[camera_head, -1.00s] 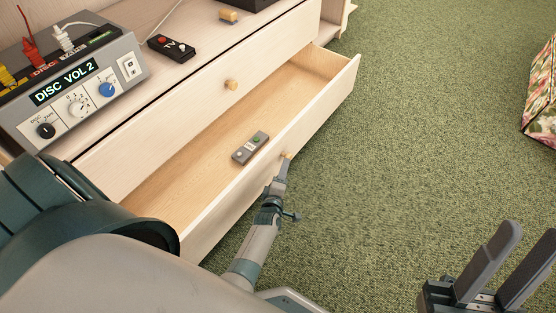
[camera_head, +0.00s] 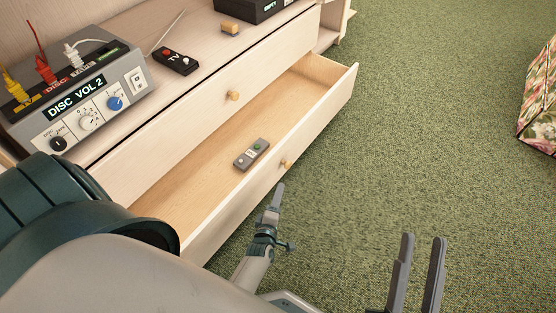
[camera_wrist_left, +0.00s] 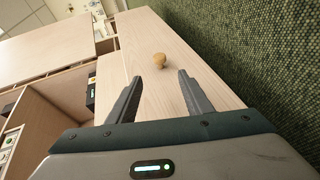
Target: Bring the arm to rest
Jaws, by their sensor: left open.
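My left gripper (camera_head: 277,197) is just in front of the open lower drawer (camera_head: 225,222), a little below and apart from its round wooden knob (camera_head: 286,165). In the left wrist view its two fingers (camera_wrist_left: 158,92) are spread with nothing between them, and the knob (camera_wrist_left: 160,61) lies beyond the tips. My right gripper (camera_head: 420,262) is at the lower right of the head view, over the carpet. Its two fingers stand apart and hold nothing.
A grey remote (camera_head: 252,154) lies in the open drawer. The cabinet top holds a switch box labelled DISC VOL 2 (camera_head: 85,100), a TV remote (camera_head: 176,61) and a black box (camera_head: 250,8). Green carpet (camera_head: 430,130) is clear to the right; a floral item (camera_head: 540,105) stands at the far right.

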